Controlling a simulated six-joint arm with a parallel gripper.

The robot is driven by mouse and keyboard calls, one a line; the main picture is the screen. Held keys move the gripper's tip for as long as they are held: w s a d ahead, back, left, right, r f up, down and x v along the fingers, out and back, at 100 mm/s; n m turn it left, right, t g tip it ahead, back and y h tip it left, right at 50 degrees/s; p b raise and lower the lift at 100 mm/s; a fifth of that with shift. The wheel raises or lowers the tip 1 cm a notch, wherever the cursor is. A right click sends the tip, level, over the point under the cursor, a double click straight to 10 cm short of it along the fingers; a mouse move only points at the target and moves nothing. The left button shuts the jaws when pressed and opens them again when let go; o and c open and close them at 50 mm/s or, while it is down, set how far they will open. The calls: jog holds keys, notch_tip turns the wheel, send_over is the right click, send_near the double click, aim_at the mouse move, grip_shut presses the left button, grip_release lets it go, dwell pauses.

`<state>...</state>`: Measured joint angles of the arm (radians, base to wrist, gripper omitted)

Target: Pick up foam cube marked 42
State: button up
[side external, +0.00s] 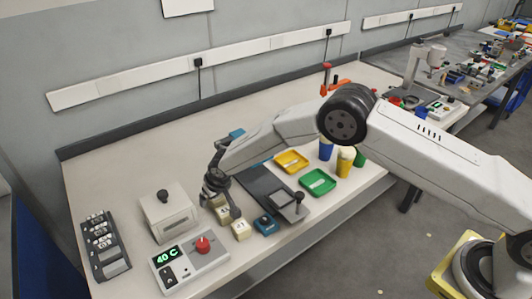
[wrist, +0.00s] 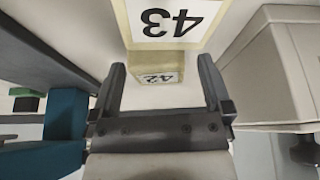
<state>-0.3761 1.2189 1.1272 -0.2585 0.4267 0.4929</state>
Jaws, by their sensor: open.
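The foam cube marked 42 (wrist: 157,76) is pale tan with a white label, upside down in the wrist view between the two fingers. My gripper (wrist: 160,75) is open and empty, with one dark finger on either side of that cube's picture. I cannot tell how far the fingertips are from it. In the side view my gripper (side external: 224,206) points down over a group of tan cubes and partly hides them.
A cube marked 43 (wrist: 170,22) is close beside cube 42. A cube marked 41 (side external: 241,231) stands in front. Yellow (side external: 291,161) and green (side external: 317,182) trays lie farther right.

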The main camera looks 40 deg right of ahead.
jog(key=c, duration=1.3)
jog(key=shift+r, duration=0.1)
jog(key=shift+r, duration=0.75)
jog(key=s+d+r, duration=0.1)
jog(key=s+r, duration=0.2)
jog(key=s, duration=0.1)
jog(key=s+d+r, duration=0.1)
jog(key=s+r, duration=0.3)
jog(key=s, duration=0.1)
jog(key=s+d+r, duration=0.2)
jog(key=s+r, duration=0.2)
jog(key=shift+s+r, duration=0.15)
jog(key=shift+s, duration=0.05)
